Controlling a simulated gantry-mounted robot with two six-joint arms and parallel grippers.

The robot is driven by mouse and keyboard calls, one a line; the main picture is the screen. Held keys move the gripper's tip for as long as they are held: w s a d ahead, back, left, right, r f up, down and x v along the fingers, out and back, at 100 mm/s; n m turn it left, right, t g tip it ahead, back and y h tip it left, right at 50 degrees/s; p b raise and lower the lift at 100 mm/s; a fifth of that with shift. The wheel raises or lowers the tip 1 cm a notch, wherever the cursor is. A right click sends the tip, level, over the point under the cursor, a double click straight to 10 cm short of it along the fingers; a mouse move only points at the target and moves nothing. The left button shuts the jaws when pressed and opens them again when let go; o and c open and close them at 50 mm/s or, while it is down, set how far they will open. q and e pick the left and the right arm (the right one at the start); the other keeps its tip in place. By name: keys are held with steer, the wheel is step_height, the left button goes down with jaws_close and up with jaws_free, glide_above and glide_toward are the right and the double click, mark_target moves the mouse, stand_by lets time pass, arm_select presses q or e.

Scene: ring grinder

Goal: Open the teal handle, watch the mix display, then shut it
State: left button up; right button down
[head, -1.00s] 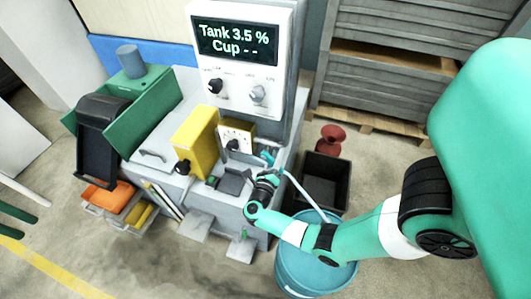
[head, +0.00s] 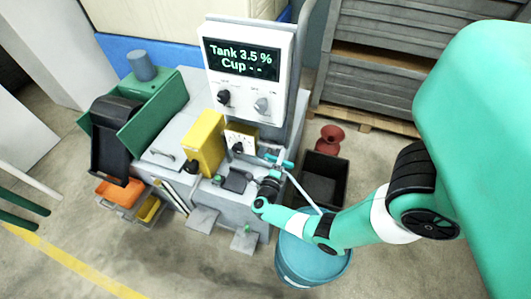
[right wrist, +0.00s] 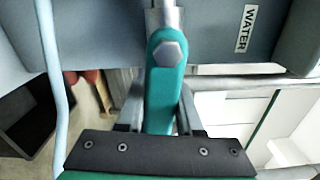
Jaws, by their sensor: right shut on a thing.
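The teal handle (head: 284,163) is on the pipe at the right side of the grey machine. In the right wrist view the handle (right wrist: 165,90) runs down from a hex bolt, between my fingers. My right gripper (right wrist: 163,120) is shut on it; in the head view the gripper (head: 272,178) is small and partly hides the handle. The mix display (head: 241,59) reads "Tank 3.5 %" and "Cup - -". A "WATER" label (right wrist: 246,28) shows beside the handle in the wrist view. My left gripper is not in view.
A blue bucket (head: 312,262) stands on the floor below my right forearm, with a pale hose leading towards it. A black bin (head: 325,180) and a red vase-like object (head: 331,139) stand behind. A yellow box (head: 206,142) sits on the machine left of the handle.

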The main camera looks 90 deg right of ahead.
steer(key=shift+r, duration=0.15)
stand_by(0.3)
steer(key=c, duration=0.6)
jaws_free()
steer(key=shift+o, duration=0.2)
steer(key=v, duration=1.1)
steer(key=shift+a, duration=0.35)
